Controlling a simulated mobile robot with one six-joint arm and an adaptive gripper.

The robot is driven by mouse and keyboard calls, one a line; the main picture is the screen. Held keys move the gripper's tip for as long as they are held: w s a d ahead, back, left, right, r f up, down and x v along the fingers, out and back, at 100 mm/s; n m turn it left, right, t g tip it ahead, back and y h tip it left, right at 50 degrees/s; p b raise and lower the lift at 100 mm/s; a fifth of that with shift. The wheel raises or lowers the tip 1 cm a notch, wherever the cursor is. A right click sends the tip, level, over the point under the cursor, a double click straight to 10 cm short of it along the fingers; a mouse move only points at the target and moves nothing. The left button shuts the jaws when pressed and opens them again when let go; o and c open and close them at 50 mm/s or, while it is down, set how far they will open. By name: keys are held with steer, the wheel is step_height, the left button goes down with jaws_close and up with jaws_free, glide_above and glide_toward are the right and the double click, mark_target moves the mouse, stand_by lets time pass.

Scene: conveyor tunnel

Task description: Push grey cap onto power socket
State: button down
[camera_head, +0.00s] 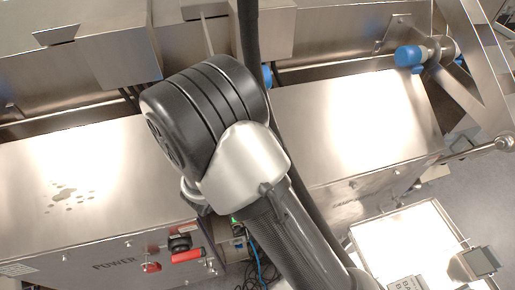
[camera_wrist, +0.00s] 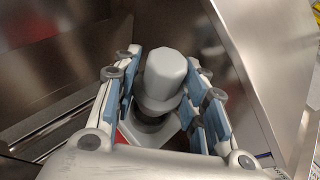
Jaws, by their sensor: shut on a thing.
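In the wrist view a pale grey cap (camera_wrist: 165,75) with a faceted top and wider lower rim sits between the blue pads of my gripper (camera_wrist: 163,62). My gripper is shut on it. A dark round part (camera_wrist: 152,125) shows just below the cap, on a lighter plate; I cannot tell whether cap and dark part touch or whether this is the power socket. In the head view my arm hides my gripper and the cap. The panel marked POWER (camera_head: 114,265) is at the lower left; no socket is clearly identifiable there.
Beside the POWER lettering are a red knob (camera_head: 152,267), a black knob (camera_head: 180,243) and a red handle (camera_head: 187,255). A blue-capped fitting (camera_head: 408,56) is at the upper right. A metal tray (camera_head: 400,235) stands lower right. Steel walls flank my gripper in the wrist view.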

steer(key=shift+f+b, duration=0.25)
steer(key=shift+b, duration=0.15)
stand_by(0.5)
steer(key=shift+f+b, duration=0.8)
steer(key=shift+f, duration=0.05)
